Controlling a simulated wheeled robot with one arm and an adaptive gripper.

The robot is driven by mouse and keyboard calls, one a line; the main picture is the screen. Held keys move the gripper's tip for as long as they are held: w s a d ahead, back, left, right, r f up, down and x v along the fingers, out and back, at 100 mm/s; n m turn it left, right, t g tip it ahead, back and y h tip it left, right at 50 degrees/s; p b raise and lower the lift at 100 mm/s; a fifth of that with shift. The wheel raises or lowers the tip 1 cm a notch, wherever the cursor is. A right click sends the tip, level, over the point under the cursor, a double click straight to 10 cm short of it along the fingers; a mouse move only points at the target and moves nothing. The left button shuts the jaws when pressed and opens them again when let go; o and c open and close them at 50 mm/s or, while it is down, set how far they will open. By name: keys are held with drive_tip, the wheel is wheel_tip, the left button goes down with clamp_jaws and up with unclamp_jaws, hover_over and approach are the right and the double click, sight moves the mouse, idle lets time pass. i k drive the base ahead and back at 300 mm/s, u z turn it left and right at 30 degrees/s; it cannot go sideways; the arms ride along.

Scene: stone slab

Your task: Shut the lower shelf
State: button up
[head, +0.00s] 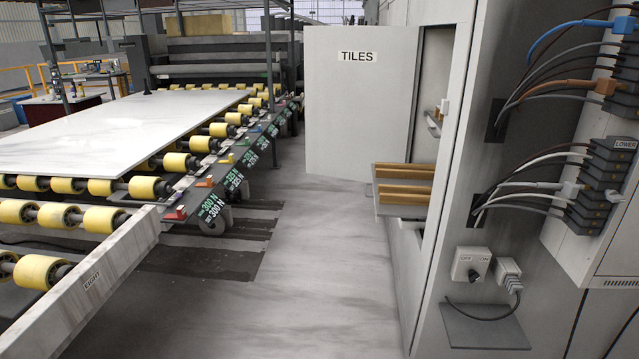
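A shelf (402,210) with wooden slats (404,193) sticks out of a tall white cabinet, right of centre. It looks like the lower one. Higher up inside the opening, a second shelf or rack (434,122) shows only in part. The cabinet door (340,100), labelled TILES, stands wide open behind the lower shelf. My gripper is not in view.
The cabinet side (490,220) carries a switch box (470,264), a small ledge (485,326) and cables. A roller conveyor with yellow rollers (100,218) bears a stone slab (110,125) at left. The grey floor (325,270) between them is clear.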

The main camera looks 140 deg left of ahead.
sight(401, 190)
drive_tip(key=u, duration=4.4)
drive_tip(key=i, duration=2.25)
drive_tip(key=u, duration=1.05)
drive_tip(key=i, duration=0.8)
drive_tip(key=u, duration=0.3)
